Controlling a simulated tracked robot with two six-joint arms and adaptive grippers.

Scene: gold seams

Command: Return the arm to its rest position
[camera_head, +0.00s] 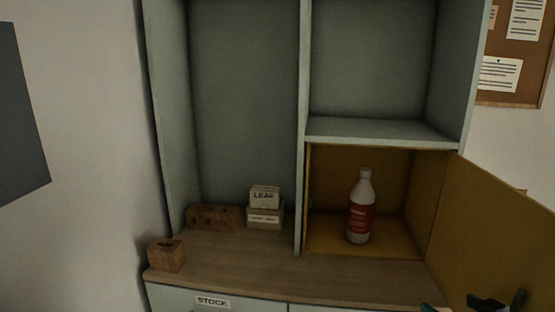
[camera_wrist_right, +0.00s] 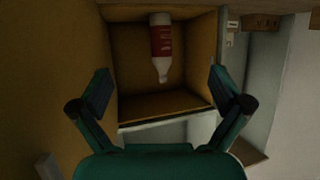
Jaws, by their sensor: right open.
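My right gripper (camera_wrist_right: 161,88) is open and empty in the right wrist view, its two dark-padded fingers spread wide. Only small dark and green parts of this gripper (camera_head: 485,303) show at the bottom right of the head view, in front of the cabinet. A white bottle with a red label (camera_head: 360,208) stands upright in the yellow-lined lower right compartment (camera_head: 322,247). The same bottle (camera_wrist_right: 161,45) appears upside down in the right wrist view, beyond the fingers and apart from them. My left gripper is in neither view.
A yellow door (camera_head: 500,225) stands open at the right. Wooden blocks (camera_head: 212,217), a box marked LEAF (camera_head: 264,207) and a separate wooden block (camera_head: 166,255) sit on the wooden counter (camera_head: 245,262). The counter's middle is clear. A drawer label reads STOCK (camera_head: 212,301).

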